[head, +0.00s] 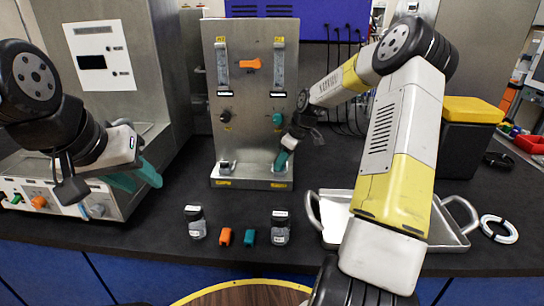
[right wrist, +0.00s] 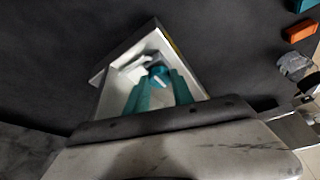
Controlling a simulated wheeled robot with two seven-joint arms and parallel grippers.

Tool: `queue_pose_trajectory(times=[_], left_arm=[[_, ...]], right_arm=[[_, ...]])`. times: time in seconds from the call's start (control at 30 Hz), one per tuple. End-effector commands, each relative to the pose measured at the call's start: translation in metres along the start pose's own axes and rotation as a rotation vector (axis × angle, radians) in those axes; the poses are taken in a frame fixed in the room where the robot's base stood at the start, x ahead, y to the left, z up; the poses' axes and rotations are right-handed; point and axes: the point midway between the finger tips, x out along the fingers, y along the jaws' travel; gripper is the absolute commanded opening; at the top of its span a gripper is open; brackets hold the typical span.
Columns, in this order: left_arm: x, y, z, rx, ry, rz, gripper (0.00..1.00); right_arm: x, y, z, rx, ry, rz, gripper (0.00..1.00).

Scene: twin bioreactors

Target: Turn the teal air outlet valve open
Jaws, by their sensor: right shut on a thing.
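The upright metal panel (head: 250,100) stands on the bench. A small teal round part with a pale mark, apparently the teal air outlet valve (right wrist: 158,77), sits between my right gripper's teal fingers (right wrist: 158,95) in the right wrist view. In the head view my right gripper (head: 281,160) is low at the panel's right side and hides that part. It is shut on the part. How far the valve is turned cannot be told. A teal knob (head: 277,118) also shows higher on the panel. My left gripper (head: 137,178) is empty and open at the left, away from the panel.
An orange handle (head: 250,64) and a black knob (head: 225,116) are on the panel. Two small jars (head: 195,222) (head: 280,227), an orange block (head: 225,236) and a teal block (head: 249,237) stand in front. A metal tray (head: 449,232) lies at right, partly behind my right arm.

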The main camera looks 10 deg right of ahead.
Motion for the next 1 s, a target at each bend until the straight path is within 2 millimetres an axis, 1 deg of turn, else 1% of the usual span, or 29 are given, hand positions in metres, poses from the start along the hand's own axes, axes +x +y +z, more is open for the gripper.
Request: queue_pose_trajectory(times=[0.5,0.53,0.63,0.9,1.0], left_arm=[[0.0000,0.0000,0.0000,0.000,0.000,0.000,0.36],[0.0000,0.0000,0.0000,0.000,0.000,0.000,0.36],[0.0000,0.0000,0.0000,0.000,0.000,0.000,0.36],[0.0000,0.0000,0.0000,0.000,0.000,0.000,0.36],[0.0000,0.0000,0.0000,0.000,0.000,0.000,0.36]], right_arm=[[0.0002,0.0006,0.0014,-0.019,-0.003,-0.007,0.00],[0.0003,0.0006,0.0014,-0.019,-0.003,-0.007,0.30],[0.0003,0.0006,0.0013,-0.019,-0.002,-0.007,0.50],[0.0001,0.0003,0.0006,-0.018,-0.001,-0.007,0.50],[-0.0037,0.0008,0.0004,-0.018,-0.001,-0.006,0.50]])
